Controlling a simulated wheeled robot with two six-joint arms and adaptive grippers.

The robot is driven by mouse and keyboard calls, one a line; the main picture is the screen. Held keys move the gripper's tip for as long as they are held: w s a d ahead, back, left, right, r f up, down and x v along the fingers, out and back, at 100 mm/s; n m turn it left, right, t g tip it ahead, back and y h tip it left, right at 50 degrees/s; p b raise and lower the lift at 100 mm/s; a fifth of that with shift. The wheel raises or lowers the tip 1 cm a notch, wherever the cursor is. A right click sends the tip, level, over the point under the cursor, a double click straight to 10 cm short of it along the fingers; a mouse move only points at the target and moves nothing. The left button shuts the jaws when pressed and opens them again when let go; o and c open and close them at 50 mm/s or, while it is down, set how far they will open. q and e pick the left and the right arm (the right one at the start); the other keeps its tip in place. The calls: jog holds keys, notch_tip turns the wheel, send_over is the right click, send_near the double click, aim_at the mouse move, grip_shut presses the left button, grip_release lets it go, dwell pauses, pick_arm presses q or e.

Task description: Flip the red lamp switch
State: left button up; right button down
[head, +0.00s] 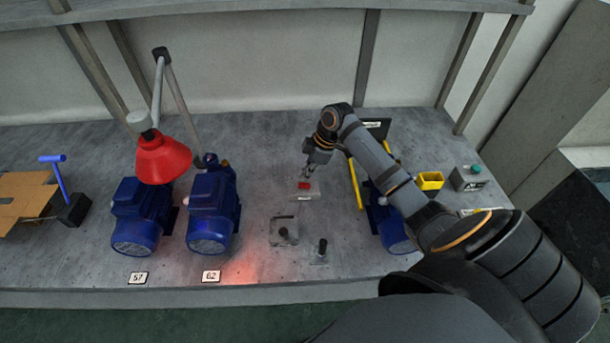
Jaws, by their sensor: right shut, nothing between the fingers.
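The red switch (305,185) sits on a small pale box on the grey bench, right of the middle pump. My right gripper (306,176) is shut and empty, with its tips just above and behind the switch. I cannot tell whether the tips touch it. The red lamp (163,160) hangs on its jointed arm over the left pump, and a reddish glow lies on the bench front near the 62 label. My left gripper is not in view.
Blue pumps stand at left (140,215) and middle (213,210); another (390,228) is partly behind my right arm. Small metal fittings (321,252) stand in front of the switch. A yellow bin (430,181) and a grey button box (468,179) are at right. Cardboard (22,200) lies far left.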

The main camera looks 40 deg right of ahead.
jog(key=shift+a+f, duration=0.1)
jog(key=shift+f, duration=0.7)
jog(key=shift+w+a+f+p, duration=0.15)
jog(key=shift+a+p, duration=0.15)
jog(key=shift+p, duration=0.15)
jog(key=shift+f, duration=0.1)
jog(key=shift+s+d+f+p, duration=0.1)
jog(key=shift+s+d+p, duration=0.25)
jog(key=shift+s+d, duration=0.2)
jog(key=shift+d+f, duration=0.1)
jog(key=shift+d, duration=0.1)
